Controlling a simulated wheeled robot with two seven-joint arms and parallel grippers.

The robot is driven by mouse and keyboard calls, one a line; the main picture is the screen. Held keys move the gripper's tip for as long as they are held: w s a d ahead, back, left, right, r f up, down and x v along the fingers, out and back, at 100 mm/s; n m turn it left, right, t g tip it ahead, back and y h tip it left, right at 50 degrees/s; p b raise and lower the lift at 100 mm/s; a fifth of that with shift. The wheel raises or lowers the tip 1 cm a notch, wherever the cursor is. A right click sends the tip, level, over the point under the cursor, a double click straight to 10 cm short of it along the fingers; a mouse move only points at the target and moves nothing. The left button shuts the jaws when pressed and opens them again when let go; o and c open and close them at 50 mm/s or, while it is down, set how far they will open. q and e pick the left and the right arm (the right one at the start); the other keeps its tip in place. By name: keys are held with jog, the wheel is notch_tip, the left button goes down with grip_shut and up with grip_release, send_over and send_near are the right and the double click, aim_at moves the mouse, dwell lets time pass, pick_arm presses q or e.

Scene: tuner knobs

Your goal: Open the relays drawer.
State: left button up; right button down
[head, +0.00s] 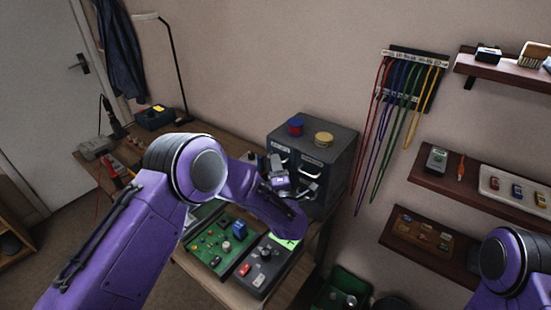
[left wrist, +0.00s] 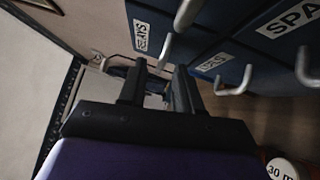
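The dark grey drawer cabinet (head: 345,150) stands at the back right end of the bench. In the left wrist view its blue-grey drawer fronts (left wrist: 225,25) carry pale bar handles and white labels. My left gripper (head: 294,190) is in front of the cabinet. In the left wrist view its fingers (left wrist: 160,82) are apart with a gap between them, and a drawer handle (left wrist: 166,50) shows just beyond the tips. My right gripper is out of view.
A red-blue spool (head: 295,127) and a yellow spool (head: 324,139) stand on the cabinet. A green circuit board (head: 215,243) and a dark control box (head: 262,268) lie on the bench before it. Coloured cables (head: 405,95) hang on the wall at right, beside shelves.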

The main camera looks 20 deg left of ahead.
pick_arm(q)
jog(key=shift+w+a+r, duration=0.15)
jog(key=shift+w+a, duration=0.2)
jog(key=shift+w, duration=0.3)
jog(key=shift+c, duration=0.3)
grip_shut()
dwell(0.7)
